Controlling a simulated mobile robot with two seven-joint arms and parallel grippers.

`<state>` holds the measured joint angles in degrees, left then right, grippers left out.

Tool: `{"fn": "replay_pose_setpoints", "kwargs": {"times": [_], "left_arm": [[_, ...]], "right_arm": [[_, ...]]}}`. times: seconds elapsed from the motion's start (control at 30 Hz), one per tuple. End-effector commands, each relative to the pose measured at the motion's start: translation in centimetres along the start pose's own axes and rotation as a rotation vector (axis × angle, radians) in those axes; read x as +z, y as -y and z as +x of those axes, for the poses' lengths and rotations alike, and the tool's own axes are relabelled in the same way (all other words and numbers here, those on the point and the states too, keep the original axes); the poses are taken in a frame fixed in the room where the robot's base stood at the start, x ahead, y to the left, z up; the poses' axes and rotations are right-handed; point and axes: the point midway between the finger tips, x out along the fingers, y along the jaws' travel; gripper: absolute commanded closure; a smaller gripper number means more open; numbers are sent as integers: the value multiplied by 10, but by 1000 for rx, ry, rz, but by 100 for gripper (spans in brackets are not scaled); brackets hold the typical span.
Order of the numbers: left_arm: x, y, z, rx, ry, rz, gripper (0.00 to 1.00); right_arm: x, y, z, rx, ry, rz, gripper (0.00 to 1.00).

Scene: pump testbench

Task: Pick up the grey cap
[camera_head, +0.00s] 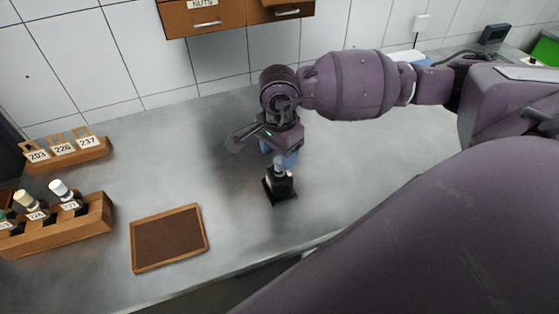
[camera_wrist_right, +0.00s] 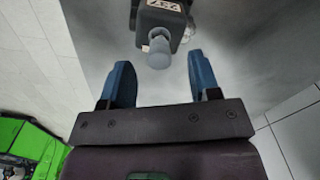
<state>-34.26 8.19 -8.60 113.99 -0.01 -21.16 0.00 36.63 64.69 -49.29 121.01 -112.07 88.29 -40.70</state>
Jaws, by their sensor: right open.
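The grey cap (camera_wrist_right: 159,52) is a round knob on a black block-like device (camera_wrist_right: 163,14) with a white number label. In the head view the black device (camera_head: 280,186) stands on the grey bench, with the cap (camera_head: 279,169) on its top, partly hidden by my gripper. My right gripper (camera_head: 283,155) is right above the cap. In the wrist view its blue fingers (camera_wrist_right: 159,60) are open, with the cap's end showing between the tips. I cannot tell any contact between fingers and cap. My left gripper is not in view.
A brown framed tray (camera_head: 138,238) lies empty on the bench. At left are a wooden rack (camera_head: 98,218) with several bottle-like items and a rack of number tags (camera_head: 63,149). Wooden drawers (camera_head: 207,19) hang at the back. The bench (camera_head: 150,160) between is clear.

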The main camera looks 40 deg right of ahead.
Motion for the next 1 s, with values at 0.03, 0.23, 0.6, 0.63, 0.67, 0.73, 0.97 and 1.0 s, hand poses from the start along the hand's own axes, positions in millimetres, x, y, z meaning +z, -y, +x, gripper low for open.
{"fn": "replay_pose_setpoints", "kwargs": {"times": [0.03,0.23,0.6,0.63,0.67,0.73,0.97,1.0], "left_arm": [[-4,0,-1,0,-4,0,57],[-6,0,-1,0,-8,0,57],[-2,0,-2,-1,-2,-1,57],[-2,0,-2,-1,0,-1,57],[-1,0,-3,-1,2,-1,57],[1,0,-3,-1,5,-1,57],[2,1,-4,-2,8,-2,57],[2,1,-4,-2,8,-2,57]], "right_arm": [[0,-2,6,3,2,1,44],[0,-1,24,0,1,0,44],[0,-1,26,-1,1,-1,60],[0,-1,26,-1,1,-1,65],[0,-1,26,-1,1,-1,70],[0,-1,26,0,1,-1,80],[0,-1,26,-1,1,-1,97],[0,-1,26,-1,1,-1,97]]}}
